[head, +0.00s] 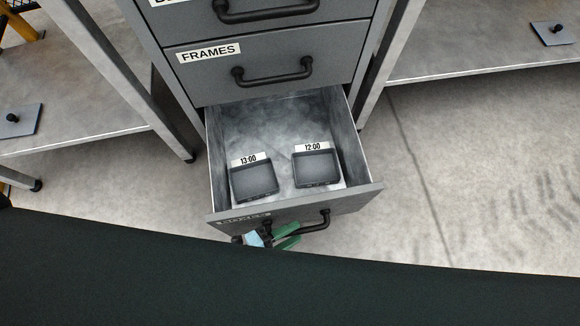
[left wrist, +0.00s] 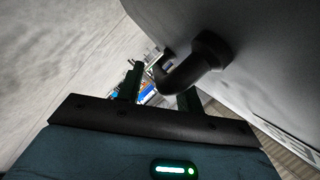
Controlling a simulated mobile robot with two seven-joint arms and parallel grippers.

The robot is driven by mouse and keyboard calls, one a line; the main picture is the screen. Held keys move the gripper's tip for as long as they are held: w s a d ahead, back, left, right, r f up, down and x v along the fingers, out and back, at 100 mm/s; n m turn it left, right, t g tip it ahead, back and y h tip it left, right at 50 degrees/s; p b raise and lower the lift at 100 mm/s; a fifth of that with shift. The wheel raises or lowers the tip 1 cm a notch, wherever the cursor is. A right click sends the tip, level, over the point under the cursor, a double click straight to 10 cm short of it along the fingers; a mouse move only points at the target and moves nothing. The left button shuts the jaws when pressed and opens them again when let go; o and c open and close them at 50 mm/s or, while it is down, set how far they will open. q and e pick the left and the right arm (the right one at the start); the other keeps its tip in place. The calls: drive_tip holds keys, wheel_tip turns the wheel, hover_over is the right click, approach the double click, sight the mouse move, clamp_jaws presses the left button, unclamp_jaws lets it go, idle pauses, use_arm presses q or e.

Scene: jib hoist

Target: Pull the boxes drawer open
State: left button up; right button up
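The lowest drawer (head: 358,196) of the grey cabinet is pulled out, and its inside shows from above. Its front label (head: 244,218) is too slanted to read surely. Two dark boxes lie in it, one tagged 13:00 (head: 254,182) and one tagged 12:00 (head: 316,168). The drawer's black handle (head: 318,224) also shows in the left wrist view (left wrist: 185,72). My left gripper (head: 284,238) is at this handle with its green fingers apart. In the left wrist view the handle shows at the fingers (left wrist: 160,92), with a gap beside the left finger. My right gripper is not in view.
Above is a shut drawer labelled FRAMES (head: 262,65), with another shut drawer over it. Grey tables (head: 60,90) (head: 470,50) stand on both sides, their legs close to the cabinet. Bare concrete floor (head: 450,180) is free at the right.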

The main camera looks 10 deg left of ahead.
use_arm(q)
drive_tip(key=p+v, duration=0.2)
drive_tip(key=v, duration=0.5)
drive_tip(key=shift+s+a, duration=0.2)
drive_tip(key=shift+a, duration=0.05)
